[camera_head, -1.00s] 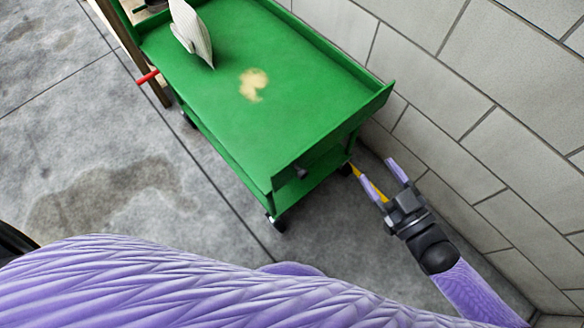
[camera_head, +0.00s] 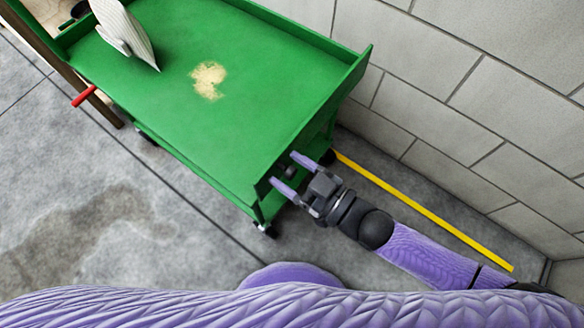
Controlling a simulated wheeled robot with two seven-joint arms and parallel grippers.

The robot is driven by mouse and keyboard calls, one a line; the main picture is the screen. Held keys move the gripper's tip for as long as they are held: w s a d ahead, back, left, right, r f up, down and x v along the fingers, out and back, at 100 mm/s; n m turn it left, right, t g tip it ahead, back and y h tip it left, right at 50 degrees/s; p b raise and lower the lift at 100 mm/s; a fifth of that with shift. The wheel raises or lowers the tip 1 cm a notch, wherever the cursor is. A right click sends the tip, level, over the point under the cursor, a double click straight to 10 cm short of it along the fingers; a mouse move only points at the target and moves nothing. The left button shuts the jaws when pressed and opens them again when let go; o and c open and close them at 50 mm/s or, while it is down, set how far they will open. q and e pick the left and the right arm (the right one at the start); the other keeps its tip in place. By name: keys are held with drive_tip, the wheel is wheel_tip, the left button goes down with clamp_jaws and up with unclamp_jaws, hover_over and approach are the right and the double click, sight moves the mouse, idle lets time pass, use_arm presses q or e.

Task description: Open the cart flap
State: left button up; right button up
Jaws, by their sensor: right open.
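A green cart (camera_head: 160,70) stands against the wall, seen from above. Its flap (camera_head: 322,122) is the upright panel at the near right end, and it is closed. A small dark knob (camera_head: 290,172) sits on the outer side of the flap. My right gripper (camera_head: 282,168) is open, with its two purple fingers pointing at the flap and one on either side of the knob. I cannot tell whether the fingers touch it. My left gripper is out of view.
A white folded thing (camera_head: 124,33) stands on the cart top, near a pale stain (camera_head: 208,80). A grey block wall (camera_head: 470,90) bounds the right. A yellow line (camera_head: 425,212) marks the floor. Floor at left is clear.

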clamp_jaws()
idle(1.1)
drive_tip(key=shift+s+f, duration=0.1)
